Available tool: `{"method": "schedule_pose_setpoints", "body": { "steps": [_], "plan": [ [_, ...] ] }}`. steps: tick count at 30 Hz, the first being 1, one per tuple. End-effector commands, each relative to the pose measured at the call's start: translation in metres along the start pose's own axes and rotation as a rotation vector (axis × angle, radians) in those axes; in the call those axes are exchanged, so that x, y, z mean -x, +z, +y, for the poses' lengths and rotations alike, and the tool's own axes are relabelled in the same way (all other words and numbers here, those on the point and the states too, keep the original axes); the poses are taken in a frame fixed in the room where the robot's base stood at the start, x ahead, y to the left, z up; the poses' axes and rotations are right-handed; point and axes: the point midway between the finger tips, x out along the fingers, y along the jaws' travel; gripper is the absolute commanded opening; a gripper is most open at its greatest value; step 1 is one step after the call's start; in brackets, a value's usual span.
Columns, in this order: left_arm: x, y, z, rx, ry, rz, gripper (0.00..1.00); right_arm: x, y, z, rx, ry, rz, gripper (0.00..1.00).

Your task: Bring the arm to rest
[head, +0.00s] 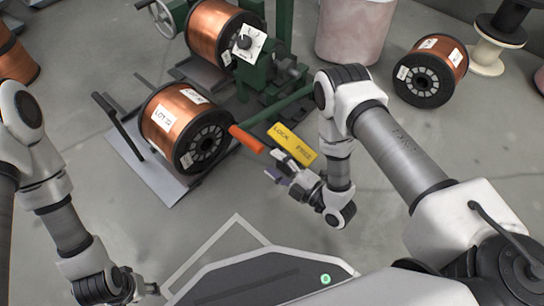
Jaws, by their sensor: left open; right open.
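My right gripper (275,164) is at the middle of the head view, open and empty. It is just in front of a yellow block marked LOCK and FREE (291,143) and near the orange end of a lever (246,139); I cannot tell whether it touches either. My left gripper (154,290) is at the bottom left, partly cut off by the frame edge and beside my base. It is open, and I see nothing in it.
A copper spool (170,112) lies on a grey plate (150,172) left of my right gripper. Another copper spool (212,30) is on a green machine (262,75) behind. A third spool (443,58) stands back right, near a pale bin (352,25).

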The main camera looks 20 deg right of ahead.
Motion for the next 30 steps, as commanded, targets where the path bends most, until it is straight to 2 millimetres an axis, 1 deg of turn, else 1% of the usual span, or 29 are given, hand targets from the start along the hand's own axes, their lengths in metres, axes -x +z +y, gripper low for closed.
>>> {"method": "schedule_pose_setpoints", "body": {
  "steps": [7,8,9,11,14,15,16,17,18,19,20,21,23,24,26,27,29,30],
  "plan": [
    [0.001,0.000,0.000,0.000,0.000,0.000,0.49,-0.001,0.000,0.001,0.000,0.001,0.000,0.57],
    [0.002,0.000,0.000,0.000,0.000,0.000,0.49,-0.001,-0.001,0.004,0.001,0.002,0.001,0.57],
    [0.007,0.000,0.000,0.000,0.000,-0.001,0.49,-0.003,-0.003,0.011,0.004,0.007,0.003,0.57],
    [0.019,0.000,0.000,0.000,0.000,-0.001,0.49,-0.008,-0.008,0.029,0.013,0.020,0.009,0.57],
    [0.049,-0.001,0.000,0.000,0.000,-0.002,0.49,-0.018,-0.022,0.077,0.029,0.045,0.018,0.57],
    [0.064,0.000,0.000,-0.001,0.000,-0.004,0.49,-0.019,-0.029,0.100,0.035,0.046,0.006,0.57],
    [0.075,0.000,0.000,-0.002,0.000,-0.005,0.49,-0.020,-0.032,0.114,0.040,0.030,-0.015,0.57],
    [0.086,0.000,0.001,-0.002,0.000,-0.007,0.49,-0.019,-0.034,0.124,0.035,-0.005,-0.044,0.57],
    [0.100,0.001,0.001,-0.003,0.000,-0.009,0.49,-0.015,-0.035,0.133,-0.005,-0.073,-0.099,0.57],
    [0.111,0.001,0.001,-0.003,0.001,-0.011,0.49,-0.010,-0.034,0.136,-0.055,-0.135,-0.151,0.57],
    [0.121,0.002,0.001,-0.003,0.001,-0.013,0.49,-0.002,-0.033,0.137,-0.120,-0.204,-0.215,0.57],
    [0.129,0.002,0.001,-0.004,0.001,-0.016,0.49,0.012,-0.030,0.132,-0.220,-0.290,-0.308,0.57],
    [0.139,0.003,0.001,-0.004,0.002,-0.020,0.49,0.038,-0.026,0.123,-0.377,-0.404,-0.461,0.57],
    [0.143,0.004,0.001,-0.004,0.002,-0.022,0.49,0.059,-0.025,0.116,-0.488,-0.468,-0.575,0.57],
    [0.147,0.005,0.002,-0.004,0.003,-0.025,0.49,0.093,-0.025,0.103,-0.650,-0.543,-0.752,0.57],
    [0.148,0.006,0.002,-0.004,0.003,-0.027,0.49,0.116,-0.027,0.094,-0.748,-0.578,-0.868,0.57],
    [0.146,0.006,0.002,-0.004,0.003,-0.029,0.49,0.148,-0.030,0.082,-0.878,-0.612,-1.033,0.57],
    [0.145,0.007,0.002,-0.004,0.004,-0.030,0.49,0.168,-0.034,0.074,-0.957,-0.625,-1.142,0.57]
  ]
}}
